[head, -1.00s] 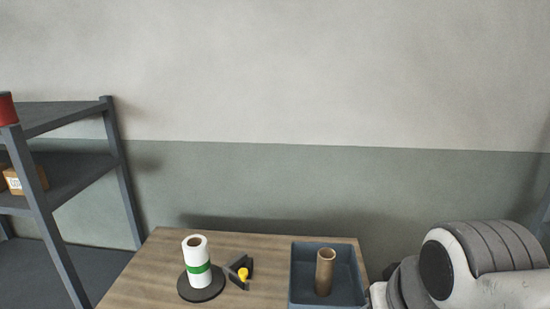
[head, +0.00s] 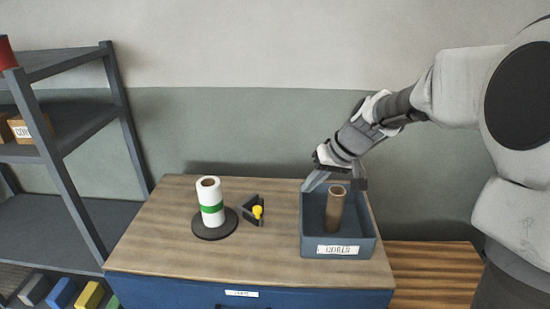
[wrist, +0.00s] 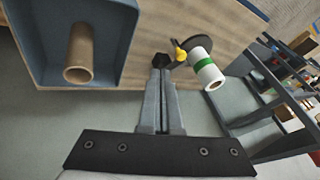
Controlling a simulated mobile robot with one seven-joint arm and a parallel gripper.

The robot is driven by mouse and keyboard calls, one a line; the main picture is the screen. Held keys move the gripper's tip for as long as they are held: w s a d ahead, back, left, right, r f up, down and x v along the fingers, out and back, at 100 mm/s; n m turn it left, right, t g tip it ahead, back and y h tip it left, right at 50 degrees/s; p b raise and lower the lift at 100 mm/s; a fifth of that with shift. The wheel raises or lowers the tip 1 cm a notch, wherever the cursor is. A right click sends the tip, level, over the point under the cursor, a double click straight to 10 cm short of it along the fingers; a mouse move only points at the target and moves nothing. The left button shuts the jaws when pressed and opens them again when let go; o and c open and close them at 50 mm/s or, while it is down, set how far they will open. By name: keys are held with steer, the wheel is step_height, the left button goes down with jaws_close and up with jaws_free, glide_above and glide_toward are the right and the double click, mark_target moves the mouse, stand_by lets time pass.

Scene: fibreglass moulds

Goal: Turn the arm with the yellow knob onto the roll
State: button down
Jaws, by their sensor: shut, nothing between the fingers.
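The roll (head: 211,203) is white with a green band and stands upright on a black round base (head: 229,229) on the table. To its right is a small dark arm (head: 249,216) with a yellow knob (head: 257,212); it looks apart from the roll. In the wrist view the roll (wrist: 206,70) and yellow knob (wrist: 181,54) show beyond the fingers. My gripper (head: 308,187) is shut and empty, above the tray's back left corner and right of the knob. In the wrist view its fingertips (wrist: 160,72) overlap the dark arm's end; contact cannot be told.
A blue-grey labelled tray (head: 310,240) holds an upright brown cardboard tube (head: 335,210), just below my gripper. A grey shelf (head: 75,120) stands at the left. The wooden tabletop (head: 180,255) is clear in front of the roll.

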steer(key=w+a+f+y+p, duration=0.1)
steer(key=w+a+f, duration=0.4)
steer(key=a+f, duration=0.4)
step_height(320, 180, down, 3)
steer(key=shift+w+a+r, duration=0.2)
steer(key=shift+w+a, duration=0.05)
steer(key=shift+w, duration=0.1)
stand_by(0.3)
